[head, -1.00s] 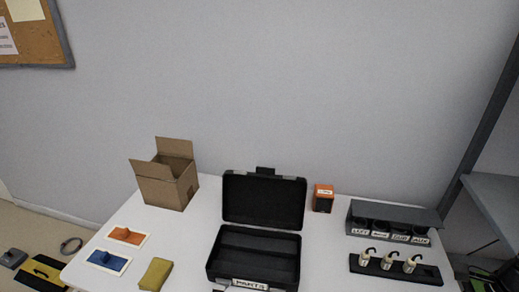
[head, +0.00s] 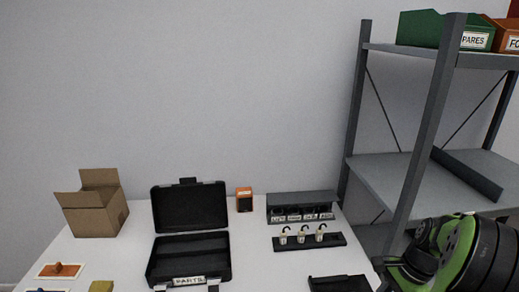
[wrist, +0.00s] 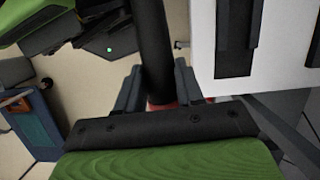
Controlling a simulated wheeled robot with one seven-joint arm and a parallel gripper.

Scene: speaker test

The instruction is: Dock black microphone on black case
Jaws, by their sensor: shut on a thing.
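The black case (head: 153,270) stands open on the white table in the head view, its lid upright at the back and a PARTS label on its front. In the wrist view my gripper (wrist: 159,88) is shut on a long black cylindrical thing (wrist: 153,40), which I take for the black microphone. A red part shows between the fingers at its lower end. The gripper is beside the white table edge, apart from the case. The head view does not show the microphone or my fingers; my green and black arm is at its lower right.
A cardboard box (head: 88,222), an orange box (head: 244,200), a grey labelled rack (head: 300,197) and a black strip (head: 330,241) with three white hooked pieces stand on the table. A black flat object (head: 338,284) lies at the front. Grey shelving (head: 410,170) rises at right.

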